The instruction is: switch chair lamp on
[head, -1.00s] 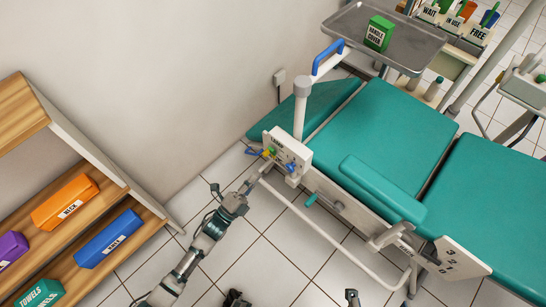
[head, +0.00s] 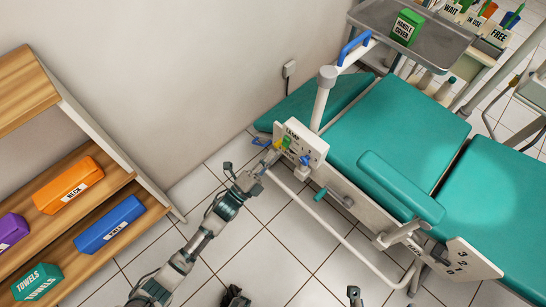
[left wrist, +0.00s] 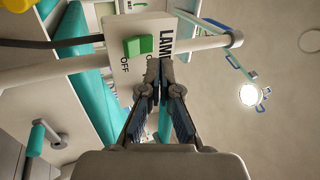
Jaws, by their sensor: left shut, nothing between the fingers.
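The lamp panel (head: 314,147) is a pale box marked LAMP on a post beside the chair. In the left wrist view its face (left wrist: 115,30) carries a green rocker switch (left wrist: 138,46) with OFF lettering by it. My left gripper (head: 275,155) is shut and empty at the panel's front. In the left wrist view its fingertips (left wrist: 159,62) overlap the panel's edge close to the switch; I cannot tell whether they touch. The chair lamp (left wrist: 249,95) glows white. A bright patch (head: 490,200) lies on the teal chair (head: 395,120).
A shelf (head: 120,178) with labelled boxes stands at left. A metal tray (head: 440,45) with a green box is above the chair. A white rail (head: 340,238) runs along the chair's near side. Floor in front is mostly clear.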

